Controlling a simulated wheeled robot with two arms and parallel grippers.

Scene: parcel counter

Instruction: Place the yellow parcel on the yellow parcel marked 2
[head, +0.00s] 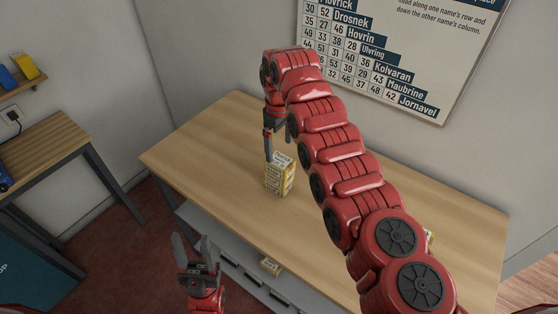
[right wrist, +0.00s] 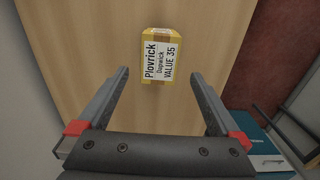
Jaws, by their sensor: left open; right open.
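A yellow parcel stack or tall parcel (head: 279,180) with white labels stands on the wooden table; I cannot tell clearly whether it is one piece or stacked. My right gripper (head: 268,150) is open, pointing down just above and behind it. In the right wrist view, a yellow parcel (right wrist: 160,57) labelled "Plovrick Dapwick VALUE 35" lies beyond the open fingertips, between their lines, with nothing held. Another yellow parcel (head: 430,236) is mostly hidden behind my right arm. A further yellow parcel (head: 270,266) is low at the table's front. My left gripper (head: 193,250) is open and empty. No mark 2 is readable.
The wooden table (head: 215,145) has clear room left of the parcel. A grey shelf unit (head: 235,262) is below its front edge. A side table (head: 45,145) and a wall shelf (head: 22,86) with a yellow and a blue item are at left. A poster (head: 400,50) hangs behind.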

